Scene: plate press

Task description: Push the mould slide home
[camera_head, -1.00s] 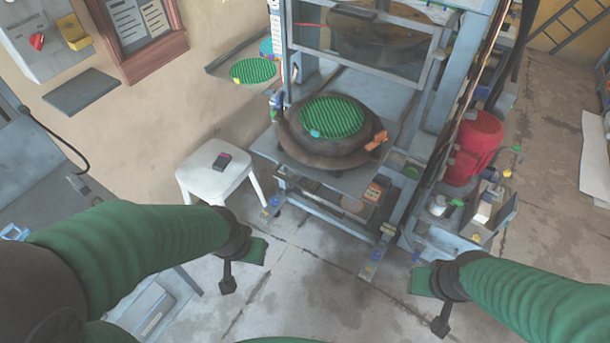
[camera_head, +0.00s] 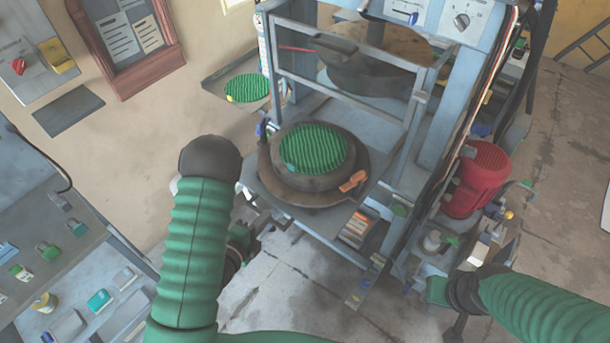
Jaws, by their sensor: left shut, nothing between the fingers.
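The mould (camera_head: 312,183) is a dark brown round block on the press's slide (camera_head: 335,222), with a ridged green plate (camera_head: 315,148) on top.
A red motor (camera_head: 477,178) and small fittings stand right of the press. A side shelf (camera_head: 215,82) holds another green ridged plate (camera_head: 248,87). A bench (camera_head: 75,265) with small items is at left. Open floor (camera_head: 290,285) lies in front of the press.

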